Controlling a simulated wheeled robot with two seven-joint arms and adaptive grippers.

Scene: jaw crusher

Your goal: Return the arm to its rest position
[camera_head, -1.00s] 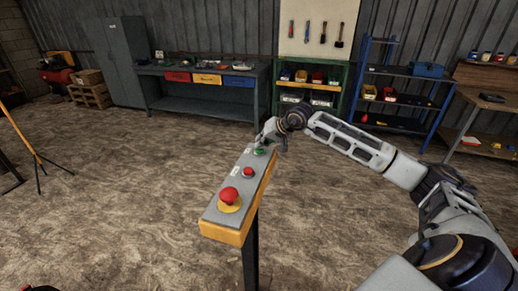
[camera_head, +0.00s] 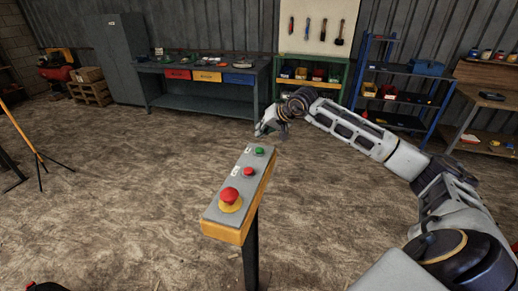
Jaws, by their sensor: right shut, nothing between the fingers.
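My right arm (camera_head: 365,140) comes in from the lower right and reaches toward the far end of the control box. My right gripper (camera_head: 265,129) is shut and empty, and in the picture it sits just above the far end of the control box (camera_head: 212,216), apart from it. The box stands on a dark post and has a green button (camera_head: 259,151) at the far end, a small red button (camera_head: 248,171) in the middle and a large red mushroom button (camera_head: 229,196) on a yellow base at the near end. My left gripper is not in view.
A workbench (camera_head: 205,104) with coloured drawers stands by the back wall beside a grey cabinet (camera_head: 115,60). A green shelf (camera_head: 347,72), a blue shelf (camera_head: 437,75) and a wooden table (camera_head: 468,122) stand at the right. A yellow tripod (camera_head: 22,134) is at left. The floor between is clear.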

